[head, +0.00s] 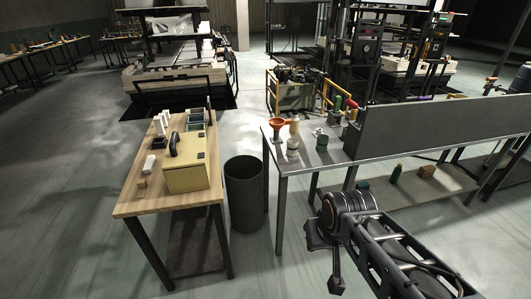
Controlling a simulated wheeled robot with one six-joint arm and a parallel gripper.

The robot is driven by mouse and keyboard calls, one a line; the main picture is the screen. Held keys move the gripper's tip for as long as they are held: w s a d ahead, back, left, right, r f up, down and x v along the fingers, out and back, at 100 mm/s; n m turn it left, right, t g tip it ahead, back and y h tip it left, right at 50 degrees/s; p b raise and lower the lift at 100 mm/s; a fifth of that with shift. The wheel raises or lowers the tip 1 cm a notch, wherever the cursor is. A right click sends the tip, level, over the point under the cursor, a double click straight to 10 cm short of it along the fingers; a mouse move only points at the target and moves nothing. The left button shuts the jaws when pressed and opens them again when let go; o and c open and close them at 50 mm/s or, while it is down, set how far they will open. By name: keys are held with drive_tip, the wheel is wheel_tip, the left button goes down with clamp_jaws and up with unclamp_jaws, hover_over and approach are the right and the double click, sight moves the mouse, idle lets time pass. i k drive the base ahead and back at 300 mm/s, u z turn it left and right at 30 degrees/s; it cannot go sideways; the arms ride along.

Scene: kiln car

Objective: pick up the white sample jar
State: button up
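A small white jar (292,144) stands near the left end of the grey metal table, in front of an orange funnel-shaped thing (278,124). It looks like the sample jar, but it is small in the picture. A pale bottle-like thing (294,127) stands just behind it. My arm comes in from the lower right, and its dark end (325,262) is low in front of the grey table, well apart from the jar. I cannot make out whether the gripper's fingers are open or shut. Nothing held can be seen.
A green container (321,140) stands right of the jar, near a tall grey panel (440,121). A dark bin (244,192) fills the gap to the wooden table (130,206), which bears a yellowish box (187,174) and white pieces. Floor in front is clear.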

sight(292, 147)
drive_tip(key=u, duration=0.05)
drive_tip(key=i, duration=1.65)
